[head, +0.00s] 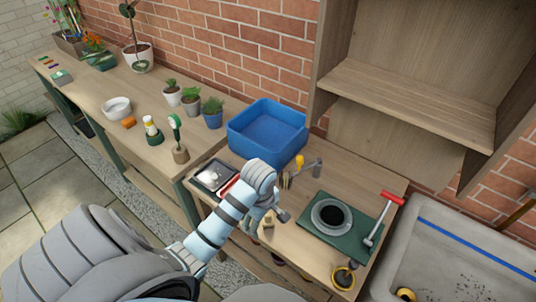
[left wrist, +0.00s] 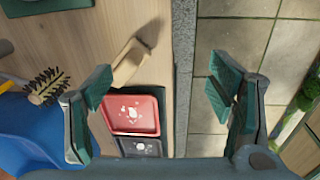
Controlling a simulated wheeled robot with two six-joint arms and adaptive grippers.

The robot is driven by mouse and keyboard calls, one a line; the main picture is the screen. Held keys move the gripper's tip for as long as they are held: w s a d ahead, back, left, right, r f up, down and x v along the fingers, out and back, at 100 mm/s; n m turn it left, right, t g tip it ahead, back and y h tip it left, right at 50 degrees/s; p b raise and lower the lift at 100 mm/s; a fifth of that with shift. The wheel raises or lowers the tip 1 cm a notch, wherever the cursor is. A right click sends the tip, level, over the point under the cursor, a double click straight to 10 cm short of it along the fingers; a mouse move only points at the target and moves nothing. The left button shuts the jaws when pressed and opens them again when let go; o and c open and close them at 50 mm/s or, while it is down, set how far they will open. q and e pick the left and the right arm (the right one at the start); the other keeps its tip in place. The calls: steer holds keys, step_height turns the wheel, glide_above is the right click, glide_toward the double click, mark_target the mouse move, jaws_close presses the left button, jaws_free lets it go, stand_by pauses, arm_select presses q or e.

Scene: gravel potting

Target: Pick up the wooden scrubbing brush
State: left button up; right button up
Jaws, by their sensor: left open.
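A tan wooden piece with a narrow handle-like end, which looks like the wooden scrubbing brush (left wrist: 129,64), lies on the tabletop in the left wrist view. It is left of centre, between the open fingers' sides but nearer the left finger. In the head view a small part of it (head: 268,221) shows beside my left gripper (head: 267,216). My left gripper, also in the left wrist view (left wrist: 160,92), is open and empty above the table's front edge. Its bristles are not visible. My right gripper is not in view.
A dark-bristled brush (left wrist: 47,88) lies near the blue bin (head: 267,132). A red tray (left wrist: 132,113) and a dark tray (left wrist: 140,147) sit close to the wooden piece. A green mat (head: 318,241) and a red-handled tool (head: 381,220) lie to the right.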

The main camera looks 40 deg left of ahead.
mark_target(267, 215)
arm_select(q)
steer(key=w+a+r+n, duration=0.1)
steer(key=w+n, duration=0.1)
steer(key=n, duration=0.1)
steer(key=w+a+r+n+b, duration=0.1)
steer(key=w+n, duration=0.1)
steer(key=n, duration=0.1)
steer(key=w+r+n+g, duration=0.1)
steer(key=w+n, duration=0.1)
steer(key=n, duration=0.1)
steer(key=shift+w+a+h, duration=0.15)
steer(key=shift+a+h, duration=0.15)
steer(key=shift+a, duration=0.1)
step_height(267, 215, down, 2)
steer(key=shift+n+b, duration=0.3)
steer(key=shift+b, duration=0.85)
steer(key=f, duration=0.3)
steer(key=f+b, duration=0.1)
steer(key=f, duration=0.7)
steer(key=shift+s+a+b, duration=0.25)
steer(key=shift+a+b, duration=0.1)
steer(key=shift+b, duration=0.05)
steer(key=shift+c, duration=0.2)
steer(key=c, duration=1.4)
steer(key=shift+o, duration=0.2)
steer(key=shift+r, duration=0.1)
